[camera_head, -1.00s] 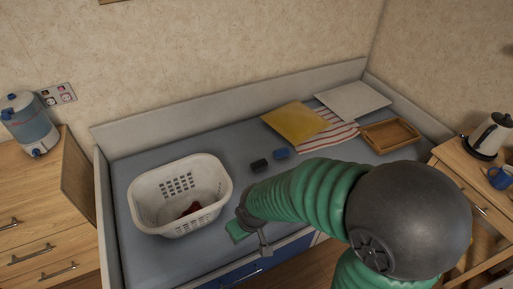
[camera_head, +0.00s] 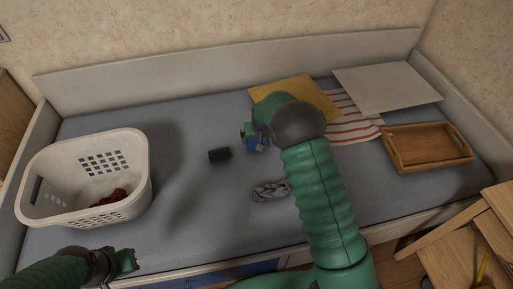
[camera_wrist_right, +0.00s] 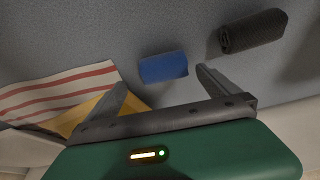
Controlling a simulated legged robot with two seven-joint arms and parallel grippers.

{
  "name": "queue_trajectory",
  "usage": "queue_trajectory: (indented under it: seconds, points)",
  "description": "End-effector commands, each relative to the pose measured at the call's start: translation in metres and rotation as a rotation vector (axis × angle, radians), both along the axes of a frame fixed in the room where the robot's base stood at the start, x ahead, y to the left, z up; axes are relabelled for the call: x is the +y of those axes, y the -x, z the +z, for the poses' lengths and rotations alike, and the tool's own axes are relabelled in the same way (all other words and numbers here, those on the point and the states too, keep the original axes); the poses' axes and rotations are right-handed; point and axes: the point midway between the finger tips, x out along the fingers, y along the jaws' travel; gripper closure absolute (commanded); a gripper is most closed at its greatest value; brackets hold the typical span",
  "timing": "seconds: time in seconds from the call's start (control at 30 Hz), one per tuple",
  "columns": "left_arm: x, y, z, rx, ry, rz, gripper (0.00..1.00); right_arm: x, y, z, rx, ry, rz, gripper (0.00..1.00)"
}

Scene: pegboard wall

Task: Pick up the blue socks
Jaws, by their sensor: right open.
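The blue socks (camera_head: 255,144), a small rolled bundle, lie on the grey bed, partly hidden by my right gripper in the head view. My right gripper (camera_head: 252,135) is over them, pointing down. In the right wrist view the blue socks (camera_wrist_right: 163,67) show near the fingertips of the open right gripper (camera_wrist_right: 161,77), between the two fingers' lines, with nothing held. My left gripper (camera_head: 127,260) is low at the bed's front edge, below the basket; its jaws are not clear.
A black rolled bundle (camera_head: 219,155) lies just left of the blue socks. A grey patterned bundle (camera_head: 270,190) lies nearer the front. A white basket (camera_head: 135,170) with dark red cloth stands left. A yellow item (camera_head: 316,92), striped cloth (camera_head: 352,125), white board (camera_head: 388,88) and wooden tray (camera_head: 436,163) lie right.

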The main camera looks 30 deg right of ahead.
Motion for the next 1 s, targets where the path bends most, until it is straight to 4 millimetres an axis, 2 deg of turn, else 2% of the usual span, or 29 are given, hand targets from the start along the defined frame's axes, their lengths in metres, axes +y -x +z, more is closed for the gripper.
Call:
queue_trajectory:
  seconds: [0.03, 0.23, 0.43, 0.53, 0.73, 0.77, 1.0]
  points:
    - [0.0, 0.0, -0.007, 0.0, 0.0, 0.0, 1.0, 0.0, -0.003, -0.014, 0.0, -0.001, 0.001, 0.0]
    - [0.0, 0.0, -0.013, -0.001, 0.0, 0.001, 1.0, -0.001, -0.011, -0.033, -0.002, 0.002, 0.003, 0.0]
    - [0.0, 0.001, -0.032, 0.0, 0.0, 0.001, 1.0, -0.003, -0.02, -0.071, -0.002, -0.001, 0.001, 0.0]
    - [0.0, 0.001, -0.034, 0.0, 0.0, 0.0, 1.0, -0.005, -0.024, -0.079, -0.002, -0.003, 0.0, 0.0]
    - [0.0, 0.0, -0.032, 0.0, 0.0, 0.0, 1.0, -0.004, -0.024, -0.078, -0.001, -0.001, 0.002, 0.0]
    - [0.0, 0.0, -0.032, 0.0, 0.0, 0.0, 1.0, -0.004, -0.025, -0.078, -0.001, -0.001, 0.002, 0.01]
    - [0.0, 0.0, -0.032, 0.0, 0.0, 0.0, 1.0, -0.004, -0.024, -0.077, -0.003, -0.002, 0.002, 0.33]
